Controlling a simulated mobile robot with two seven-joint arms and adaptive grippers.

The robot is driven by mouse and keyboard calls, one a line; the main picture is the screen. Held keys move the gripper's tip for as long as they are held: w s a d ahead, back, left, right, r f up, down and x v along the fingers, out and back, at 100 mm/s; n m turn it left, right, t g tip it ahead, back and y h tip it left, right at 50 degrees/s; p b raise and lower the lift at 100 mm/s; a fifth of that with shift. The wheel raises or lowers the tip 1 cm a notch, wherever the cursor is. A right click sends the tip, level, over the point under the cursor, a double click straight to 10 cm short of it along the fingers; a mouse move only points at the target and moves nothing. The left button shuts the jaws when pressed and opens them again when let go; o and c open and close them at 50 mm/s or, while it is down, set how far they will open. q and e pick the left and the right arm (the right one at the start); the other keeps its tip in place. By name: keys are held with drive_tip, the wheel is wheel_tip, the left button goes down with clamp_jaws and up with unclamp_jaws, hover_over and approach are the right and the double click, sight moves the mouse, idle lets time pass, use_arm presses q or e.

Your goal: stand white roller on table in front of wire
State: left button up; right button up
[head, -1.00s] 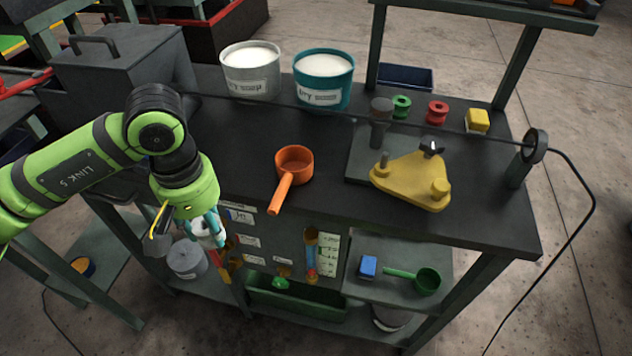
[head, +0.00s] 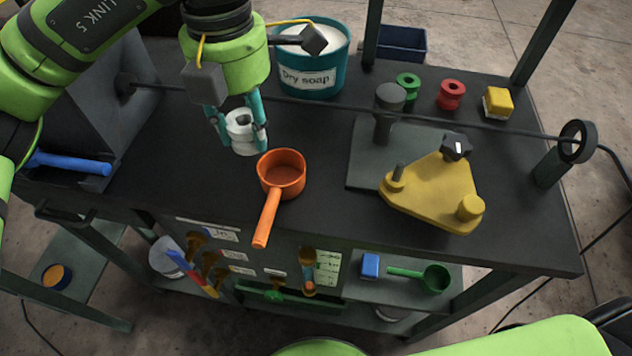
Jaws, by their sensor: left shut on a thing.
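The white roller (head: 242,128), a spool shape with a hole in its top, is upright between the teal fingers of my left gripper (head: 243,138). The gripper points down and is shut on it. The roller is on the near side of the thin dark wire (head: 330,105), which runs across the table (head: 330,216). Its base is at or very close to the tabletop; I cannot tell whether it touches. My right gripper is not in view.
An orange scoop (head: 281,178) lies just right of the roller. A teal soap bucket (head: 312,75) stands behind the wire. A yellow plate (head: 437,191) is at right, with green (head: 407,85) and red (head: 450,94) spools and a yellow block (head: 498,102) behind.

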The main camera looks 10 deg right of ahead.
use_arm(q)
drive_tip(key=shift+s, duration=0.1)
drive_tip(key=p, duration=0.3)
hover_over(194, 182)
wheel_tip(194, 182, down, 7)
drive_tip(key=shift+r, duration=0.1)
wheel_tip(194, 182, down, 4)
drive_tip(key=shift+r+p, duration=0.1)
drive_tip(key=shift+p, duration=0.5)
drive_tip(key=shift+f+b, duration=0.3)
drive_tip(key=shift+f, duration=0.1)
drive_tip(key=o, duration=1.1)
drive_tip(key=shift+r, duration=0.1)
drive_tip(key=shift+o, duration=0.2)
